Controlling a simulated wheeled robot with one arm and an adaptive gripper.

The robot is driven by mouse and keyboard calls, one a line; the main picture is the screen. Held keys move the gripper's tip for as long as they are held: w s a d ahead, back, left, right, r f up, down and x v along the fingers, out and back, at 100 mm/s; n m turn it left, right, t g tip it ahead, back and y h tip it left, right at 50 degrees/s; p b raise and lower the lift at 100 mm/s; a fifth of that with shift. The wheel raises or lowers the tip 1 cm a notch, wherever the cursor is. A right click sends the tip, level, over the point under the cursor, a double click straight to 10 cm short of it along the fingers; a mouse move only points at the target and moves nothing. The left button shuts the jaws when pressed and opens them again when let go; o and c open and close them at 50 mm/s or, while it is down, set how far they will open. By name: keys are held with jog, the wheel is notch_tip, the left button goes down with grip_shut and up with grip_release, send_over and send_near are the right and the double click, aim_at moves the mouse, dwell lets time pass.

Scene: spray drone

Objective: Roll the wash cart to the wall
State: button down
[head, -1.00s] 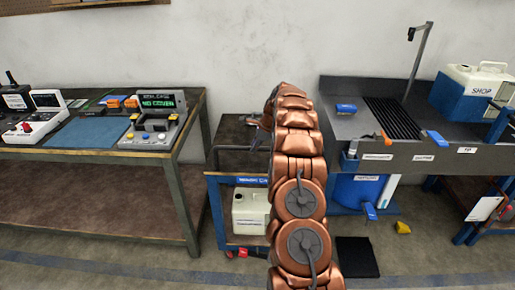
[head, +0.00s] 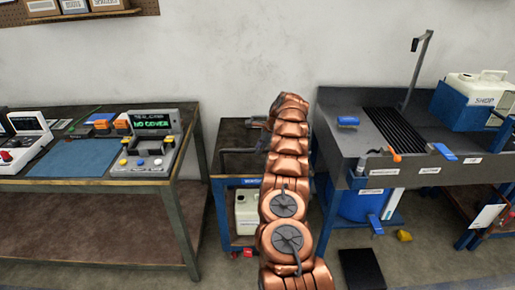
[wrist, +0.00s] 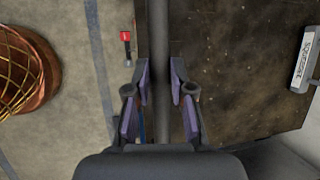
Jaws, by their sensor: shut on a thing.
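The wash cart (head: 236,183) is a blue-framed cart with a dark top, standing between the workbench and the sink unit in the head view. A white jug (head: 246,212) sits on its lower shelf. My arm hides the cart's right part. In the wrist view, my gripper (wrist: 161,88) is shut around the cart's dark handle bar (wrist: 158,40), with the dark cart top (wrist: 235,60) to the right. The pale wall (head: 240,50) rises behind the cart. I cannot tell whether the cart touches it.
The workbench (head: 185,215) stands close on the cart's left. The sink unit (head: 420,180) is close on the right, with a blue bucket (head: 358,200) beneath. A black mat (head: 362,268) and a yellow object (head: 404,236) lie on the floor. A red piece (wrist: 125,36) shows low beside the handle bar.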

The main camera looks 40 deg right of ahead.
jog(key=shift+w+r, duration=0.2)
jog(key=c, duration=1)
grip_release()
jog(key=shift+d+f, duration=0.1)
jog(key=shift+f, duration=0.05)
jog(key=v, duration=1.2)
